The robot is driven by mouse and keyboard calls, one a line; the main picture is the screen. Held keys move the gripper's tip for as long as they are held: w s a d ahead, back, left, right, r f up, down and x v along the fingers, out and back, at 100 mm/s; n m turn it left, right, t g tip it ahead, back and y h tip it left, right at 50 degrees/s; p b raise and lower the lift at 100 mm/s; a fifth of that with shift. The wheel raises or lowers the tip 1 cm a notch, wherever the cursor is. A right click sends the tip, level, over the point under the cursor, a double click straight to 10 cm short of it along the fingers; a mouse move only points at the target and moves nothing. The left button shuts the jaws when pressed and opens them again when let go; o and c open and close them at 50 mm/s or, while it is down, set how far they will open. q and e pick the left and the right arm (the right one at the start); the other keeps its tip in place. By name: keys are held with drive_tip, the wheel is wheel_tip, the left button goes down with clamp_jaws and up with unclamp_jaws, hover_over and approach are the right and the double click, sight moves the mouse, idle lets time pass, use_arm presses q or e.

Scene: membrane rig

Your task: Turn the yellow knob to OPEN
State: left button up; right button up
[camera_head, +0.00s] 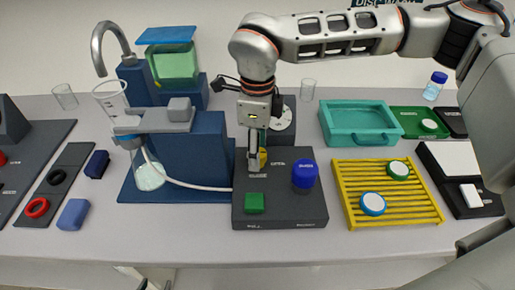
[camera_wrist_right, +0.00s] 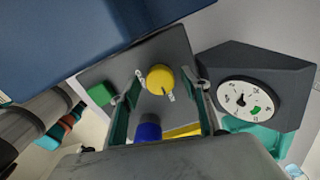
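The yellow knob (camera_wrist_right: 160,79) sits on the dark valve box (camera_wrist_right: 115,72). In the head view the knob (camera_head: 263,158) is partly hidden by my right gripper (camera_head: 254,160), which points down at it. In the right wrist view the fingers of this gripper (camera_wrist_right: 163,108) are apart, one on each side of the knob, with gaps visible. A dark mark on the knob's edge faces the label on the blue cap's side; the small lettering is hard to read. My left gripper (camera_head: 154,285) just shows at the bottom edge of the head view, its tips apart and empty.
A green block (camera_head: 254,203) and a blue cap (camera_head: 305,174) stand on the valve box. A dial gauge (camera_head: 282,118) is behind it. A blue flask stand (camera_head: 205,150) with a white tube is left; a yellow rack (camera_head: 349,192) is right. The front table strip is clear.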

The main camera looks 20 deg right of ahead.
wheel_tip(320, 180, up, 12)
idle(0.6)
